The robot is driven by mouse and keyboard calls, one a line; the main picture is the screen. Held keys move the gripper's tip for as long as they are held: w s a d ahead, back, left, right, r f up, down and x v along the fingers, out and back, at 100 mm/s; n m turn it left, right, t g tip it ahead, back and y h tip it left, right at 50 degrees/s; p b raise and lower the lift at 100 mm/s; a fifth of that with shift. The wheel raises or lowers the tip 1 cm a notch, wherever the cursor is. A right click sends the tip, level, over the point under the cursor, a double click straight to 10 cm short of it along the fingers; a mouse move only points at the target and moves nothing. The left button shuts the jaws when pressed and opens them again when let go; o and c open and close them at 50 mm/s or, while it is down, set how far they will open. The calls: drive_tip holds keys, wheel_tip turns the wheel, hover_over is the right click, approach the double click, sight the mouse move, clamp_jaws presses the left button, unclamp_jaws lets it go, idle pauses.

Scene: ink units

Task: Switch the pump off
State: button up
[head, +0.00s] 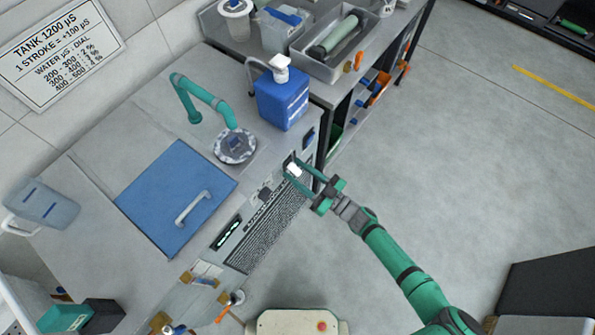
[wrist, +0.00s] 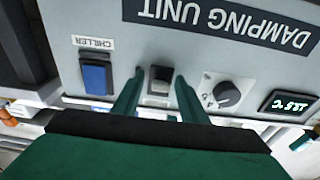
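The front panel of the damping unit shows upside down in the wrist view, with a dark rocker switch (wrist: 160,80) that has a pale lower part. No readable pump label shows; a finger may hide it, so I cannot tell for sure that this is the pump's switch. My gripper (wrist: 158,82) is open, its two green fingers apart on either side of this rocker. I cannot tell whether they touch the panel. In the head view my gripper (head: 293,168) is at the right end of the unit's front panel, with nothing clearly held.
A blue rocker labelled CHILLER (wrist: 95,76) is beside the dark rocker; on the other side are a dial (wrist: 227,94) and a lit display (wrist: 289,104). A blue pump bottle (head: 282,100) stands on the bench above. The floor (head: 450,150) at right is clear.

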drive_tip(key=shift+d, duration=0.1)
drive_tip(key=v, duration=1)
drive_tip(key=shift+s+d, duration=0.2)
drive_tip(key=shift+d, duration=0.05)
drive_tip(key=shift+f, duration=0.1)
drive_tip(key=s+d+m+t+h, duration=0.1)
drive_tip(key=s+m+t+h, duration=0.4)
drive_tip(key=s, duration=1.4)
drive_tip(key=s+a+r+m+h, duration=0.2)
drive_tip(key=a+r+m+h, duration=0.1)
drive_tip(key=a+r+h, duration=0.1)
drive_tip(key=s+a+r+m+g+h, duration=0.1)
drive_tip(key=s+a+r+m+h, duration=0.1)
drive_tip(key=a+r+h, duration=0.3)
wheel_tip(320, 180, up, 4)
drive_tip(key=shift+s+f+m+h, duration=0.2)
drive_tip(key=shift+s+m+h, duration=0.3)
drive_tip(key=shift+h, duration=0.4)
